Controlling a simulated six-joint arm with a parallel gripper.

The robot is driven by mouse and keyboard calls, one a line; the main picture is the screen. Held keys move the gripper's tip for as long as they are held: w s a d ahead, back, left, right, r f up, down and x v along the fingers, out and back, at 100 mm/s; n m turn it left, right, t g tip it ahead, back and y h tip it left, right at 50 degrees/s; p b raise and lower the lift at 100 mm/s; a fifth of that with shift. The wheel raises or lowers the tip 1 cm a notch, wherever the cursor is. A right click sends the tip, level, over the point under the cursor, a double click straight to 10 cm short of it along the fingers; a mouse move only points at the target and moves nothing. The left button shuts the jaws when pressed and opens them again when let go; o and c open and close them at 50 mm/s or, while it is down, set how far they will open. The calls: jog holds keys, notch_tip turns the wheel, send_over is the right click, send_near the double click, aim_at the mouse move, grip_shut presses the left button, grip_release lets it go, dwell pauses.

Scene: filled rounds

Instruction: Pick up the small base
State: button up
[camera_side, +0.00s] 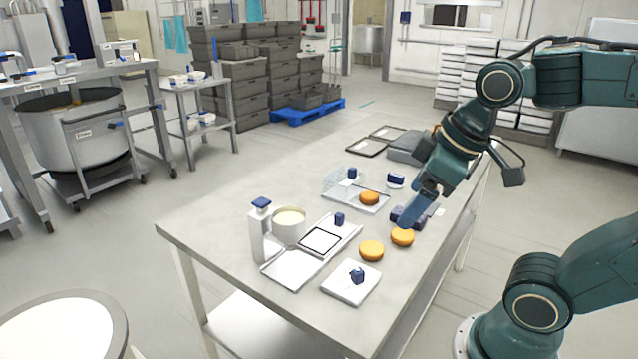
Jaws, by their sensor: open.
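Three orange-yellow round bases are in view. One round (371,250) lies on the bare table and looks the largest. A slightly smaller round (402,236) lies on the table to its right and a little farther back. A third round (369,198) sits on a clear tray farther back and looks about as small. My gripper (405,221) is open and points down just above and behind the right-hand round. Its fingers hold nothing that I can see. Whether a fingertip touches that round I cannot tell.
A dark blue object (411,214) lies behind my gripper, partly hidden. A white board (336,291) with a blue-handled item is at the front. A white bottle (259,235), a cream-filled bowl (289,225) and a metal tray (285,272) stand left. The table's left corner is clear.

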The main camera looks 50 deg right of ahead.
jog(key=w+d+f+n+g, duration=0.3)
jog(key=w+d+n, duration=0.3)
jog(key=w+n, duration=0.25)
jog(key=n+g, duration=0.2)
jog(key=n, duration=0.7)
send_over(372, 245)
notch_tip(372, 245, down, 8)
jog(key=shift+a+f, duration=0.1)
jog(key=shift+f, duration=0.1)
jog(key=shift+f, duration=4.2)
jog(key=shift+f, duration=0.1)
jog(key=shift+f, duration=2.45)
